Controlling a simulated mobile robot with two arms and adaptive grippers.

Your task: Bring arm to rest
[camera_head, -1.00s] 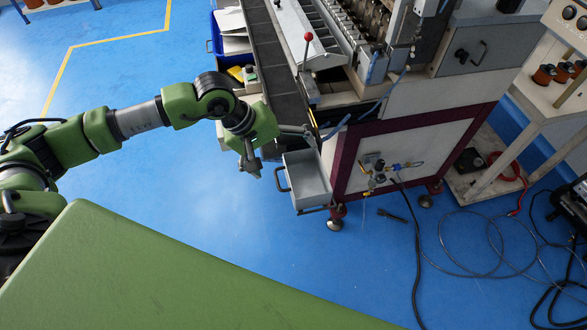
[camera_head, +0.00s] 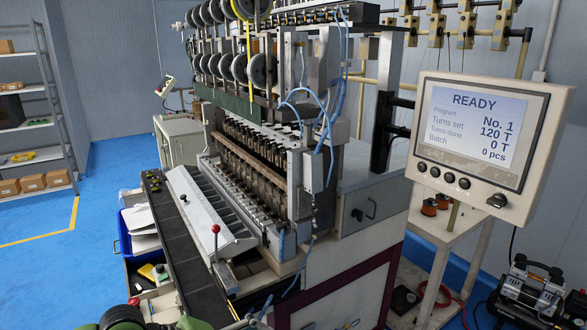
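My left arm shows only at the bottom edge, with a dark round joint (camera_head: 124,318) and a bit of green link beside it. A small grey part at the bottom edge appears to be the tip of my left gripper (camera_head: 250,321); the rest is below the picture. I cannot tell whether it is open or shut, or whether it touches anything. It is near the front of the coil winder (camera_head: 345,245), below the lever with the red knob (camera_head: 215,229). My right arm and gripper are not in view.
The control panel (camera_head: 480,135) at right reads READY, No. 1, 120 T set, 0 T done, 0 pcs. A dark belt (camera_head: 180,250) runs along the winder. Left are a blue bin (camera_head: 125,240) and shelving (camera_head: 40,110). The blue floor (camera_head: 105,190) at left has free room.

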